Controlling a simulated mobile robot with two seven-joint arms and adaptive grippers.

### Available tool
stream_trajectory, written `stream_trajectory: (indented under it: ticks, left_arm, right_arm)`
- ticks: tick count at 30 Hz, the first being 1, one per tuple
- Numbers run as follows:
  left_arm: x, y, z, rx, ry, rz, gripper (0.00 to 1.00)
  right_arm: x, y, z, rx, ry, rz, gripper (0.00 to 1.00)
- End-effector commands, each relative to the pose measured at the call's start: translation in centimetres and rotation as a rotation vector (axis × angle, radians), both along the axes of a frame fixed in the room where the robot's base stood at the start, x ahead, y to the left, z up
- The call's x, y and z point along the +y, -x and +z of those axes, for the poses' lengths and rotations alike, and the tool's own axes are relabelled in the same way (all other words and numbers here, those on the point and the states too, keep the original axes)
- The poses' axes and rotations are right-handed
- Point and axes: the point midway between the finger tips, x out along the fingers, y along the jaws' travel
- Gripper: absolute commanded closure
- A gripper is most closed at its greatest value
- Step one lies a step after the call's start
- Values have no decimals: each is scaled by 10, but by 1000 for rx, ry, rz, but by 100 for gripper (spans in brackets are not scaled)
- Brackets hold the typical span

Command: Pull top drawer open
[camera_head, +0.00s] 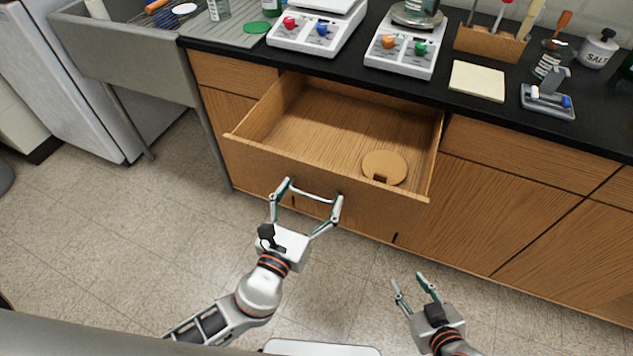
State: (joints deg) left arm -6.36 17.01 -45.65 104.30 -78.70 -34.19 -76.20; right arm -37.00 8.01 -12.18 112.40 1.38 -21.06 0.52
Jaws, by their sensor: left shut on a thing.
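The wooden top drawer (270,167) is pulled well out from the counter front in the head view. A round wooden piece (388,164) lies inside it at the right, and the rest of its bottom is bare. My left gripper (309,193) is at the middle of the drawer's front face, its two fingers spread to either side of the handle area and shut on the handle.
The black countertop (480,115) above carries two white hotplates, a wooden tool rack (490,44), a cream pad (477,81) and a salt jar (598,48). A grey sink (120,60) stands at the left. The tiled floor (130,230) before the cabinets is clear.

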Motion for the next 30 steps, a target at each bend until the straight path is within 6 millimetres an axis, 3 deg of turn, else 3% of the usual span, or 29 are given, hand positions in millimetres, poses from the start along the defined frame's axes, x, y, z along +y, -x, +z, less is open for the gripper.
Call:
stream_trajectory:
  ticks: [14,15,16,25,30]
  left_arm:
    - [-1,8,1,2,8,-6,56]
    - [-1,8,1,2,8,-6,15]
    - [-1,8,1,2,8,-6,12]
    - [1,8,0,2,3,-3,12]
    - [7,25,-1,3,1,-4,12]
  right_arm:
    - [0,1,0,2,0,-1,62]
    - [0,1,0,2,0,-1,62]
    - [0,1,0,2,0,-1,62]
    - [-1,3,-2,6,3,0,62]
    - [-1,2,-1,5,2,-1,62]
